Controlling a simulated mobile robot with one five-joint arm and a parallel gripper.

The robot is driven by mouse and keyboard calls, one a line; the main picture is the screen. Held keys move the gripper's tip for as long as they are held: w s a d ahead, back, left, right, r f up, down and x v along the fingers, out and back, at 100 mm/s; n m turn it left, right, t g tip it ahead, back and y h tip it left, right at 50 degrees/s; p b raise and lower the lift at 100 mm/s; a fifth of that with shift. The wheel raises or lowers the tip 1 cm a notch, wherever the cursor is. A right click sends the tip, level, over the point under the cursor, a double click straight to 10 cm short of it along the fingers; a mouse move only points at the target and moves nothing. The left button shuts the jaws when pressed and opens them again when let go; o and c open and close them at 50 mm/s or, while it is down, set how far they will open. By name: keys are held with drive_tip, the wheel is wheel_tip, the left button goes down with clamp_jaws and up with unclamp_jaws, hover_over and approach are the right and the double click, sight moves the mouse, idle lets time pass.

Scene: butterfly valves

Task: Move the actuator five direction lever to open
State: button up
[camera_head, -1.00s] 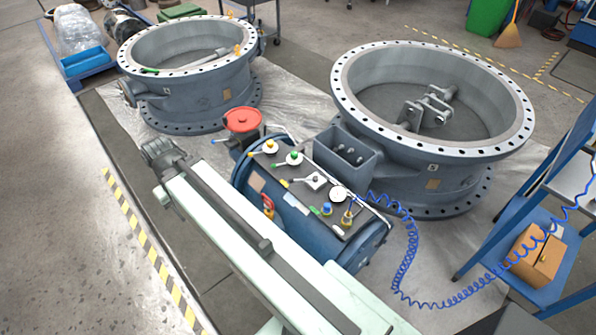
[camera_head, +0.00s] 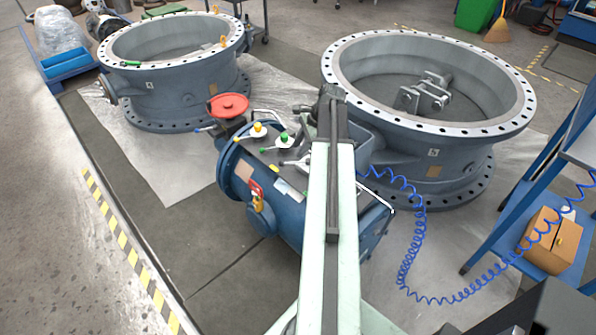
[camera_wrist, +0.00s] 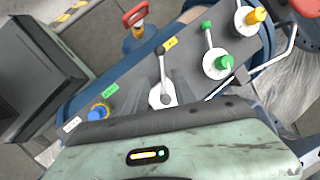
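The actuator (camera_head: 285,210) is a blue drum with a dark top panel. In the wrist view, the direction lever (camera_wrist: 161,90) has a silver base and a dark-knobbed handle, which points up towards a yellow tag (camera_wrist: 170,43). A green tag (camera_wrist: 110,90) lies to its left. My gripper (camera_head: 330,100) is above the panel's far side. In the wrist view its housing fills the bottom, beside the lever's base. Faint grey shapes flank the lever; I cannot tell whether they are fingers or whether they touch it.
Levers with a green knob (camera_wrist: 224,62) and a yellow knob (camera_wrist: 256,15) stand to the right. A blue knob (camera_wrist: 98,112) is left. A red handwheel (camera_head: 228,105) and large flanged valve bodies (camera_head: 430,130) (camera_head: 170,75) surround the panel. A coiled blue hose (camera_head: 412,240) hangs right.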

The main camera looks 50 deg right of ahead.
sight(298, 163)
drive_tip(key=shift+m, duration=0.5)
drive_tip(key=f+b, duration=0.4)
drive_tip(key=w+f+b, duration=0.1)
drive_tip(key=f+b, duration=0.1)
drive_tip(key=f, duration=0.1)
drive_tip(key=shift+d+f+b, duration=0.1)
drive_tip(key=shift+d+b, duration=0.25)
drive_tip(key=shift+d, duration=0.05)
drive_tip(key=shift+w+a+f, duration=0.1)
drive_tip(key=shift+w+f, duration=0.15)
drive_tip(key=shift+r, duration=0.1)
clamp_jaws()
idle(0.4)
